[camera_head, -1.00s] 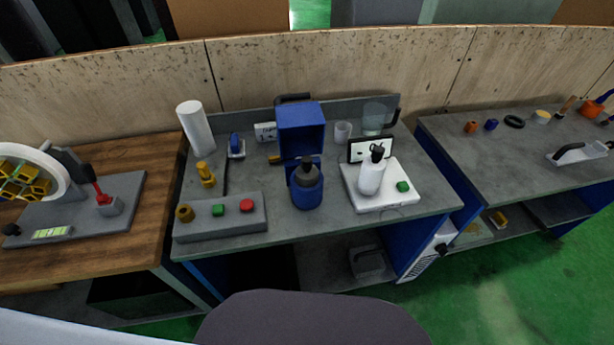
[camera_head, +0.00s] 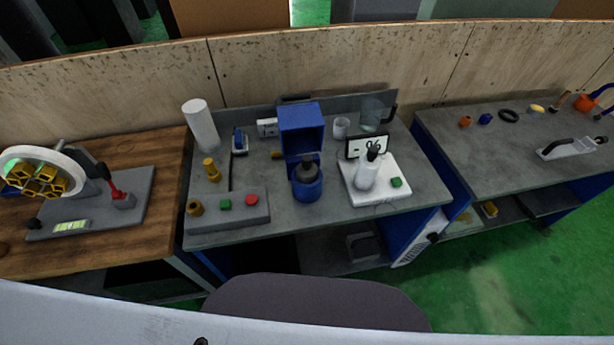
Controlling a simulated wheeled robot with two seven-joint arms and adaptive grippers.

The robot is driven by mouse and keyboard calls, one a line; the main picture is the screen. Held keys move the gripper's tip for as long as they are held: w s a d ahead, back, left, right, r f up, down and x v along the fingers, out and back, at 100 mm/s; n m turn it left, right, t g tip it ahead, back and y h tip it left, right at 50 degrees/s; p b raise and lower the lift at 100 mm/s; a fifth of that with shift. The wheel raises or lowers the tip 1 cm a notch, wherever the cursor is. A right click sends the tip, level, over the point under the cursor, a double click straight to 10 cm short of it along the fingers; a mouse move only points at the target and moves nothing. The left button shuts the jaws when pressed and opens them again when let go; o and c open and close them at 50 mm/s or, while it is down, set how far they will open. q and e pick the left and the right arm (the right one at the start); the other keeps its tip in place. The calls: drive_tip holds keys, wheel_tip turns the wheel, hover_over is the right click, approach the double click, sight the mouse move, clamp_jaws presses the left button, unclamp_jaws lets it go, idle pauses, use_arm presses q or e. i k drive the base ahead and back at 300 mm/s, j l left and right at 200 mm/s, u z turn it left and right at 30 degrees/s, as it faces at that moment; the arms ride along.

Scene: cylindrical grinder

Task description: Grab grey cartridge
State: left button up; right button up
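No part is clearly marked as the grey cartridge. A dark grey rounded piece (camera_head: 308,171) sits in a round blue holder (camera_head: 308,190) at the front of a blue open housing (camera_head: 301,125), on the middle bench. A small white-grey cylinder (camera_head: 267,128) lies left of the housing, and a pale grey cup (camera_head: 341,128) stands to its right. I cannot tell which of these is the cartridge. Neither of my grippers is in view.
The middle bench (camera_head: 410,211) also holds a button box (camera_head: 238,213), a white roll (camera_head: 200,124), and a white bottle (camera_head: 366,174) on a white scale (camera_head: 382,196). A wooden table (camera_head: 166,203) stands left, another grey bench (camera_head: 485,166) right. A dark rounded shape (camera_head: 310,302) is in front.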

sight(306, 171)
drive_tip(key=l+u, duration=0.2)
drive_tip(key=l, duration=0.3)
drive_tip(key=k+l+u, duration=0.2)
drive_tip(key=l, duration=0.3)
drive_tip(key=l+u, duration=0.2)
drive_tip(key=l, duration=0.3)
drive_tip(key=k, duration=0.05)
